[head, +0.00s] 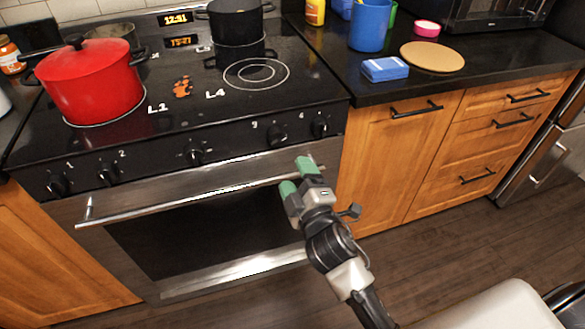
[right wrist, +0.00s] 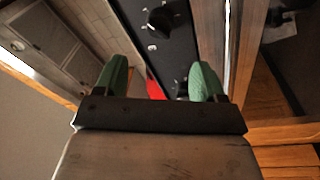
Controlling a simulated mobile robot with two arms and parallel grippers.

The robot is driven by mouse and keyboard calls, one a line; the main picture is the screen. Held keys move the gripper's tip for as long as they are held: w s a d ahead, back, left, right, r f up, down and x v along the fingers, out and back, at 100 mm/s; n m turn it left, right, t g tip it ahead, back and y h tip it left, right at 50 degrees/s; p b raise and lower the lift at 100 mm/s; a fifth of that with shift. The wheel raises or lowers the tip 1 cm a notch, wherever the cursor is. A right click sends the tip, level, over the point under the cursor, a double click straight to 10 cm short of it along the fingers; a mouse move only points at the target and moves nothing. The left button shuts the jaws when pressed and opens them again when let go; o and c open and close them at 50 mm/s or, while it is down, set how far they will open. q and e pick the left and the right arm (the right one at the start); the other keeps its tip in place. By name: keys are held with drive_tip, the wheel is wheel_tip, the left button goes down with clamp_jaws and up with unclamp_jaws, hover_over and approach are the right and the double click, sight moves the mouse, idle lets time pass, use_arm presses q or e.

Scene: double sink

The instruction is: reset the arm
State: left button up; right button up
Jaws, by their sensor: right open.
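My right gripper (head: 297,176) is in front of the oven door (head: 215,230), near the right end of the door's handle (head: 200,198). I cannot tell whether a fingertip touches the handle. My left gripper is in neither view.
A red pot (head: 92,85) and a black pot (head: 236,22) stand on the stovetop. The right counter holds a blue cup (head: 369,26), a blue sponge-like block (head: 385,69) and a round board (head: 432,57). Wooden cabinets (head: 395,150) stand right of the oven. The floor (head: 440,240) before them looks clear.

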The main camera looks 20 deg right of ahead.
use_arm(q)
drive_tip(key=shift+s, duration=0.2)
use_arm(e)
drive_tip(key=s+d+f+m+g+p, duration=0.1)
drive_tip(key=s+f+m+g+p, duration=0.3)
drive_tip(key=f, duration=1.1)
drive_tip(key=s+d+f+m+g+p, duration=0.15)
drive_tip(key=s+f+g, duration=0.4)
drive_tip(key=f, duration=0.85)
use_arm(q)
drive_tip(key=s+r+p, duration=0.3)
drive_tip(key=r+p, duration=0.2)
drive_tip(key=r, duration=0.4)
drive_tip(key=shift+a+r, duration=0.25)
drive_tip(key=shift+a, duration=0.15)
use_arm(e)
drive_tip(key=s+d+f+m+g, duration=0.1)
drive_tip(key=s+f+g, duration=0.2)
drive_tip(key=s, duration=0.7)
drive_tip(key=s+d+f+m+g, duration=0.2)
drive_tip(key=s+f, duration=0.4)
drive_tip(key=s, duration=0.5)
drive_tip(key=s+d+f+m+g+h, duration=0.1)
drive_tip(key=s+f, duration=0.4)
drive_tip(key=s, duration=0.6)
drive_tip(key=d+m+g, duration=0.1)
drive_tip(key=g, duration=0.1)
drive_tip(key=shift+d+f+g, duration=0.25)
drive_tip(key=shift+f+g, duration=0.05)
drive_tip(key=shift+g, duration=0.05)
